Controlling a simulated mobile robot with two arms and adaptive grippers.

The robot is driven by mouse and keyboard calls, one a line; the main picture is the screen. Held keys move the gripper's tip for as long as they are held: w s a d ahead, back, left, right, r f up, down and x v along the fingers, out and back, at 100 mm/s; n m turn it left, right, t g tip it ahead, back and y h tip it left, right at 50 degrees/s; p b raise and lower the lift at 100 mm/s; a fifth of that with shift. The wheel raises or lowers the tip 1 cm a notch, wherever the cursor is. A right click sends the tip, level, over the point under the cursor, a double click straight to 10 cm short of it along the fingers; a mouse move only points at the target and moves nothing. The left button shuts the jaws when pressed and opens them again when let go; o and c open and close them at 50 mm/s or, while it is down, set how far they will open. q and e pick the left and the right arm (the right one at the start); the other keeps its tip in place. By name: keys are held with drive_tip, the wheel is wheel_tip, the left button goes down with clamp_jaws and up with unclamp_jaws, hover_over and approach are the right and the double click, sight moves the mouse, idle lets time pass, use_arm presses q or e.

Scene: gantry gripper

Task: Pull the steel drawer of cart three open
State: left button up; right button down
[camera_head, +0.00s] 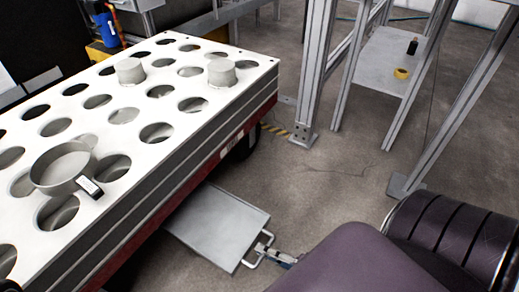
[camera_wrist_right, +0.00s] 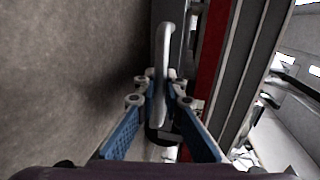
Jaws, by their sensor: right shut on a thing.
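The cart (camera_head: 175,180) has a white top full of round holes and a red lower side band. Its flat steel drawer (camera_head: 218,222) juts out from under the near long side, so it is at least partly open. A bent-bar handle (camera_head: 257,252) is on the drawer's front edge. My right gripper (camera_head: 275,255) is shut on this handle. In the right wrist view, the blue fingers of my right gripper (camera_wrist_right: 161,88) close around the pale handle bar (camera_wrist_right: 163,45) from both sides. My left gripper is not in view.
A ring-shaped part (camera_head: 62,166) and two round parts, one of them a cylinder (camera_head: 221,73), sit on the cart top. A metal frame post (camera_head: 315,75) stands on the floor beyond. The concrete floor (camera_head: 320,185) right of the drawer is clear.

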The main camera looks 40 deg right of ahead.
drive_tip(key=c, duration=2)
unclamp_jaws()
drive_tip(key=v, duration=1.2)
